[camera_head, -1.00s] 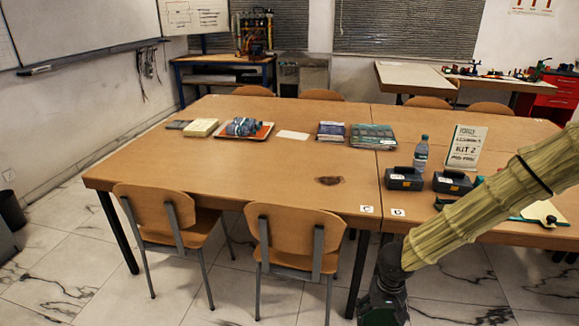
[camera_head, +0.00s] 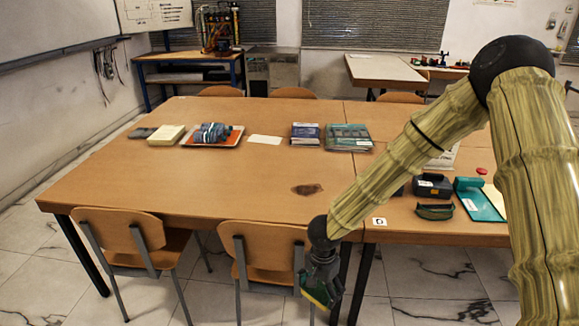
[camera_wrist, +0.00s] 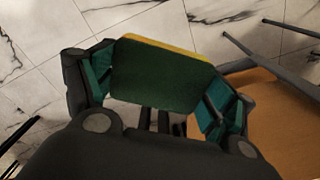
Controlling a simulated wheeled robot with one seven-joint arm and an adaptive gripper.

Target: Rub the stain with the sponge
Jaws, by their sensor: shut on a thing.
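The stain (camera_head: 307,189) is a dark brown patch on the wooden table top, near its front edge. The sponge (camera_wrist: 160,77), green with a yellow layer, is between the fingers of my gripper (camera_wrist: 160,95) in the wrist view. In the head view my gripper (camera_head: 322,283) hangs low in front of the table, beside a chair, with the sponge (camera_head: 318,296) at its end. The sponge is below the table top and apart from the stain.
A chair (camera_head: 265,255) stands close to my gripper, and another chair (camera_head: 140,235) is to its left. Books (camera_head: 348,137), a tray (camera_head: 228,141) and a white sheet (camera_head: 265,140) lie farther back. A black box (camera_head: 432,186) is right of the stain. The table around the stain is clear.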

